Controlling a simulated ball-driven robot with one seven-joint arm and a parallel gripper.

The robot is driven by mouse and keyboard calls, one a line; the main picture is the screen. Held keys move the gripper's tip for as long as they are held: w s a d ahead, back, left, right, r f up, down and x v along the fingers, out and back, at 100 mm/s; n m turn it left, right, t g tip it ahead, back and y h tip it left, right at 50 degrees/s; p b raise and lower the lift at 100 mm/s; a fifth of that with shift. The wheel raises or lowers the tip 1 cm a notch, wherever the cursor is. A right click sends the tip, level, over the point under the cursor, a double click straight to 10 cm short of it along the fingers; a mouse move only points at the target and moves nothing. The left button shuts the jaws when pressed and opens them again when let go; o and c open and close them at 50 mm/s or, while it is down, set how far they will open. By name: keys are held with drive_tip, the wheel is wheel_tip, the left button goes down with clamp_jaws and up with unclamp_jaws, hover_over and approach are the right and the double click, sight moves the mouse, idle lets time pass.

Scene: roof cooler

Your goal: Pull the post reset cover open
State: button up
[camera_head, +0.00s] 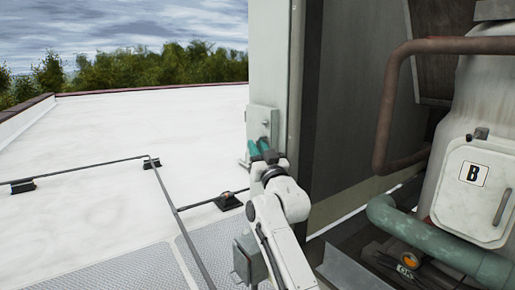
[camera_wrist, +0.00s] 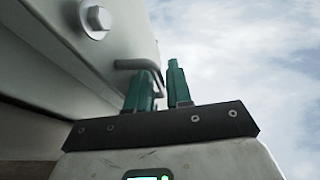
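The post reset cover (camera_head: 262,120) is a small pale grey box front on the white post, and it looks shut in the head view. My gripper (camera_head: 259,148) is at its lower edge, with two teal fingers close together. In the wrist view, a grey bent handle (camera_wrist: 137,64) sticks out from the pale panel. The handle is too small to make out in the head view.
A white tank with a hatch marked B (camera_head: 480,190) stands at right, with a rusty pipe (camera_head: 384,120) and a green pipe (camera_head: 430,243). A grey box (camera_head: 249,258) is low beside my arm. Thin dark rails (camera_head: 175,205) cross the roof; open white roof lies left.

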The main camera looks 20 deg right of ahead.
drive_tip(key=shift+c, duration=0.2)
clamp_jaws()
drive_tip(key=shift+r, duration=0.15)
drive_tip(key=shift+a+r+h+p, duration=0.1)
drive_tip(key=shift+r+h+p, duration=0.2)
drive_tip(key=shift+h, duration=0.1)
